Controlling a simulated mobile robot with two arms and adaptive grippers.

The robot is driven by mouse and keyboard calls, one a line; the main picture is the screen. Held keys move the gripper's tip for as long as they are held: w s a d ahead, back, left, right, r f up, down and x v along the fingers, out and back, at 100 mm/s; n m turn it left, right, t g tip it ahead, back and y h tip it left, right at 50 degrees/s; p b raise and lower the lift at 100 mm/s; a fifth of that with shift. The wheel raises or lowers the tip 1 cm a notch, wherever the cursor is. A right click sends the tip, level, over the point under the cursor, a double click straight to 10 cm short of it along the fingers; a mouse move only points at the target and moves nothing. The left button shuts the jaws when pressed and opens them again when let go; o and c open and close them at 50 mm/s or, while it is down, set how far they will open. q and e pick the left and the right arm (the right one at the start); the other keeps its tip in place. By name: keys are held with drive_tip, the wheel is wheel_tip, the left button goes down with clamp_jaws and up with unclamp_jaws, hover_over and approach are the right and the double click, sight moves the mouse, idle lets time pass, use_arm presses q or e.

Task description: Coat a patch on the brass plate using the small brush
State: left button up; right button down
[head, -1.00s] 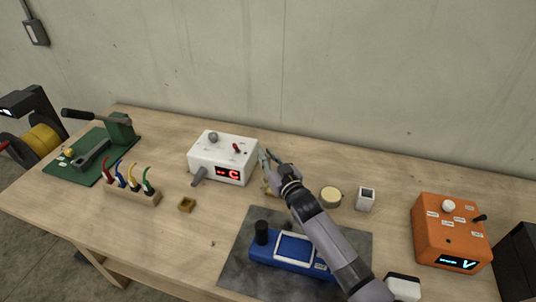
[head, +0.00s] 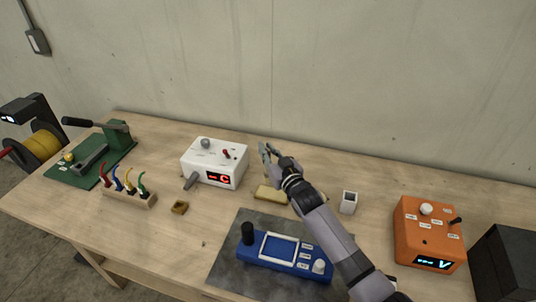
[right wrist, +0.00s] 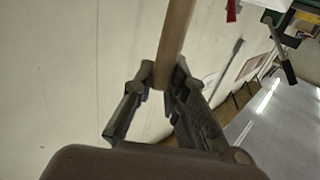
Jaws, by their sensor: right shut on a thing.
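The brass plate (head: 268,193) lies flat on the wooden bench, right of the white box and just behind the grey mat. My right gripper (head: 266,153) is above and behind the plate, apart from it. In the right wrist view my right gripper (right wrist: 163,82) is shut on a slim wooden handle, which I take for the small brush (right wrist: 177,32). The brush's bristles are out of that view, and I cannot make out the brush in the head view. My left gripper is not in view.
A white box with a red display (head: 214,163) stands left of the plate. A white cup (head: 349,203) is right of my arm. A blue device (head: 282,252) lies on the grey mat (head: 228,262). An orange box (head: 428,230) stands at right.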

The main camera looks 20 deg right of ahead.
drive_tip(key=shift+r+p, duration=0.6)
drive_tip(key=shift+r, duration=0.7)
